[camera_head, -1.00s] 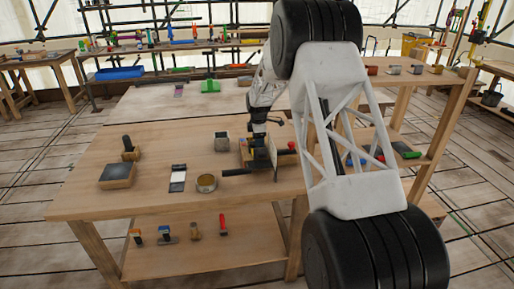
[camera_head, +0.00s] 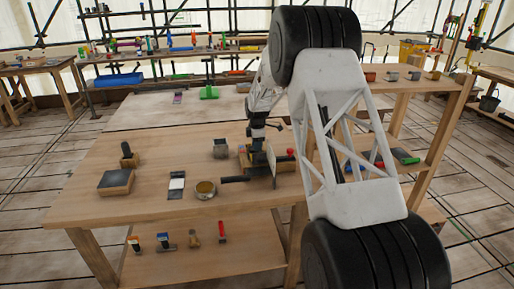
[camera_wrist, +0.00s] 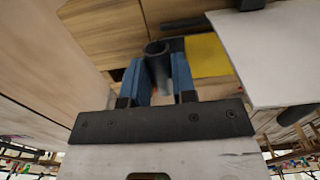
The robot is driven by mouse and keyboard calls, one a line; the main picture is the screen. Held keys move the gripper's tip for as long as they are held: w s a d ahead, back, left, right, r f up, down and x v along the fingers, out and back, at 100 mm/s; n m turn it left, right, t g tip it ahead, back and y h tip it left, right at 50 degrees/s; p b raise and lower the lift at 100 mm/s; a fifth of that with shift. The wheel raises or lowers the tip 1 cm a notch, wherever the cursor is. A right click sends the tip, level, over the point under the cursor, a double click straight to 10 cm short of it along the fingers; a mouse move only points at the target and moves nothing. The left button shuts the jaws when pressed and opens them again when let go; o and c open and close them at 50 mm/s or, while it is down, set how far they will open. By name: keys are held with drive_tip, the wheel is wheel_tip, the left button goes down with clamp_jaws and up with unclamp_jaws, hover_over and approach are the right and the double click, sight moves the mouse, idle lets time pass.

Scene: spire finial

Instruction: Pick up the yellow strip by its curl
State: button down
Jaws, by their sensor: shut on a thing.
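In the wrist view the yellow strip (camera_wrist: 207,56) shows as a flat yellow patch just right of my gripper (camera_wrist: 160,62). My gripper's two blue fingers are shut on a dark grey, hollow tube-like curl (camera_wrist: 157,62) that stands up between them. Whether this curl is joined to the yellow strip is hidden behind the right finger. In the head view my gripper (camera_head: 262,160) is low over the workbench, and the strip cannot be made out there.
A pale flat panel (camera_wrist: 275,50) lies close right of the strip in the wrist view. On the workbench (camera_head: 130,205) stand a round tin (camera_head: 206,190), a square grey container (camera_head: 220,149), a black-and-white card (camera_head: 177,187) and a dark-topped block (camera_head: 116,182).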

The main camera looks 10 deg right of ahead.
drive_tip(key=shift+r, duration=0.5)
drive_tip(key=shift+s+r, duration=0.2)
drive_tip(key=shift+r, duration=0.7)
drive_tip(key=s, duration=0.5)
drive_tip(key=s+r, duration=0.1)
drive_tip(key=s, duration=0.9)
drive_tip(key=shift+s+r, duration=0.15)
drive_tip(key=shift+s, duration=0.15)
